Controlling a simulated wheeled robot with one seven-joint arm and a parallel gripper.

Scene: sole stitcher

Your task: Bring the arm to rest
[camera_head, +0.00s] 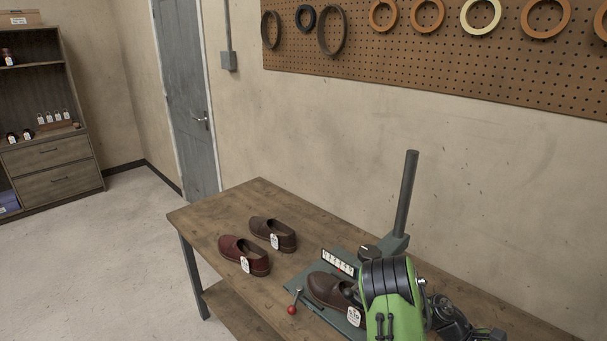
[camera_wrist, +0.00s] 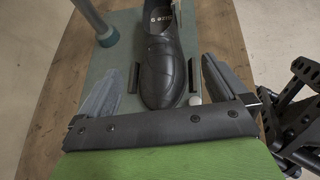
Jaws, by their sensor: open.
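My gripper (camera_wrist: 160,62) is open in the wrist view, its two fingers spread apart. A dark shoe (camera_wrist: 163,78) lies below and between them on the stitcher's grey-green base plate (camera_wrist: 120,60). The fingers do not close on the shoe; the exact gap above it cannot be told. In the head view, my green and black arm reaches over the stitcher and hides part of this brown shoe (camera_head: 326,289), which has a white tag. My fingertips are hidden there.
A reddish-brown shoe (camera_head: 243,255) and a dark brown shoe (camera_head: 272,234) stand on the wooden table (camera_head: 225,213), left of the stitcher. The stitcher's upright post (camera_head: 405,195) and red-knobbed lever (camera_head: 292,309) stand close to my arm. The table's left end is clear.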

